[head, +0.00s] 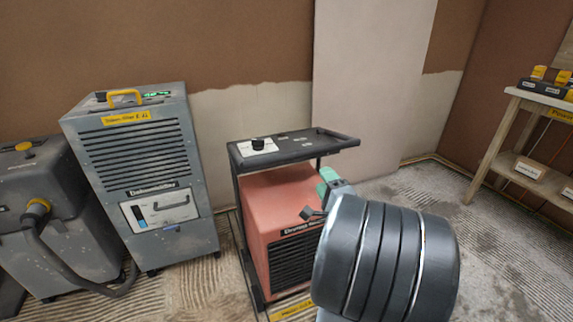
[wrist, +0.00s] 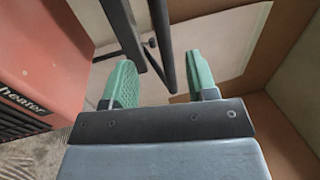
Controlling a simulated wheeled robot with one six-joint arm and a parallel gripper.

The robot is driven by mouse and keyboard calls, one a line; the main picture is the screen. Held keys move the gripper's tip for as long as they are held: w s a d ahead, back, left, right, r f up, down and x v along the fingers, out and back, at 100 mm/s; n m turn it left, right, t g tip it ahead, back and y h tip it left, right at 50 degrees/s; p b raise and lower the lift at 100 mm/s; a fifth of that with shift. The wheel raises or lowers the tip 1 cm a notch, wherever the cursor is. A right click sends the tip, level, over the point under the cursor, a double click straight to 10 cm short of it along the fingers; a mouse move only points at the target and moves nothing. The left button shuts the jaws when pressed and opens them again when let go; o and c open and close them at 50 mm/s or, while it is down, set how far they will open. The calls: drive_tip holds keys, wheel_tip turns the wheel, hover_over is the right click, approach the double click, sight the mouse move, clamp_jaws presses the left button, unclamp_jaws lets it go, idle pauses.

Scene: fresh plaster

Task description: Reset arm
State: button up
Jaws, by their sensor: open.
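My gripper (wrist: 160,85) shows in the wrist view with its two green fingers apart and nothing between them. A dark frame bar of the heater stands beyond the fingers. In the head view my gripper (head: 322,190) is partly hidden by my own arm, just right of the red heater (head: 275,205) and below its dark top tray (head: 300,143). The heater's red side (wrist: 45,50) fills the left of the wrist view. I cannot tell whether a finger touches the heater's frame.
A grey dehumidifier (head: 140,165) stands left of the heater. A grey machine with a hose (head: 45,220) stands at the far left. A wooden shelf (head: 515,140) with boxes is at the right.

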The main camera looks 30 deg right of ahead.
drive_tip(key=w+a+r+n+g+p, duration=0.2)
drive_tip(key=a+r+n+g+p, duration=0.2)
drive_tip(key=r+p, duration=0.4)
drive_tip(key=w+a+r+n+g+p, duration=0.2)
drive_tip(key=a+r+n+g+p, duration=0.2)
drive_tip(key=r+p, duration=0.5)
drive_tip(key=s+a+r+n+g+y+p, duration=0.2)
drive_tip(key=s+a+r+n+g+p, duration=0.2)
drive_tip(key=s+a+n+p, duration=0.1)
drive_tip(key=s+a+r+n+g+y+p, duration=0.2)
drive_tip(key=s+a+r+n+g+p, duration=0.2)
drive_tip(key=a+n+p, duration=0.3)
drive_tip(key=s+a+p, duration=0.1)
drive_tip(key=a+p, duration=0.2)
drive_tip(key=a, duration=0.2)
drive_tip(key=shift+s+n, duration=0.2)
drive_tip(key=shift+n, duration=0.1)
idle(0.5)
